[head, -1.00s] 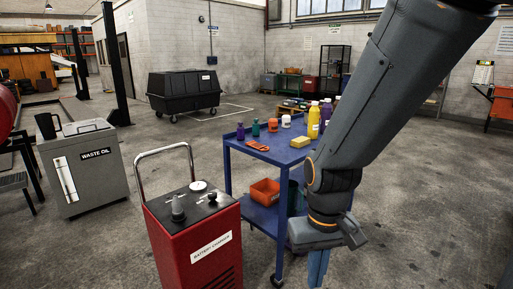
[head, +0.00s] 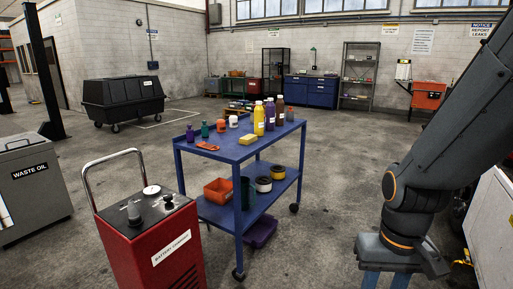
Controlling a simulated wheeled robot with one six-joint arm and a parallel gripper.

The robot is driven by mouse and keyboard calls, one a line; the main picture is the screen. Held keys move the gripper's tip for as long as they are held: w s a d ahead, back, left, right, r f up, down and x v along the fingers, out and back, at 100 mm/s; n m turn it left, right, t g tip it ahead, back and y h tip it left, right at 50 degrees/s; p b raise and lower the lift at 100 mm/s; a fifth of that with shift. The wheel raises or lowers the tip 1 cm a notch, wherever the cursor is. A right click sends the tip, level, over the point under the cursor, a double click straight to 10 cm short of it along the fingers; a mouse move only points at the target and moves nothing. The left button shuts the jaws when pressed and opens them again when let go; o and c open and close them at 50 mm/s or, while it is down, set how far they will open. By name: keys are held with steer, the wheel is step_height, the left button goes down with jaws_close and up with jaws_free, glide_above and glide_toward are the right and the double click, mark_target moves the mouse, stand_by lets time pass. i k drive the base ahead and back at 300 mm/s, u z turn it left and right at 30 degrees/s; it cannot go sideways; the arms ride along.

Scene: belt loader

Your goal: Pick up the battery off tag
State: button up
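I cannot make out a battery off tag for certain in the head view. A small flat orange-red item (head: 208,146) lies on the near left part of the blue cart's top (head: 222,157); it is too small to tell what it is. My gripper (head: 385,282) hangs pointing down at the lower right, to the right of the cart and apart from it. Its two blue fingers stand apart with floor showing between them. Their tips are cut off by the bottom edge.
Bottles, including a yellow one (head: 259,118), and a yellow sponge-like block (head: 248,139) stand on the cart. A red battery charger (head: 155,240) stands at its near left. A white panel (head: 492,220) is close to my arm's right. Open floor lies behind the cart.

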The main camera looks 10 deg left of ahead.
mark_target(203, 144)
steer(key=z, duration=0.25)
steer(key=i, duration=0.65)
steer(key=u, duration=0.55)
steer(key=i, duration=1.15)
steer(key=u, duration=0.65)
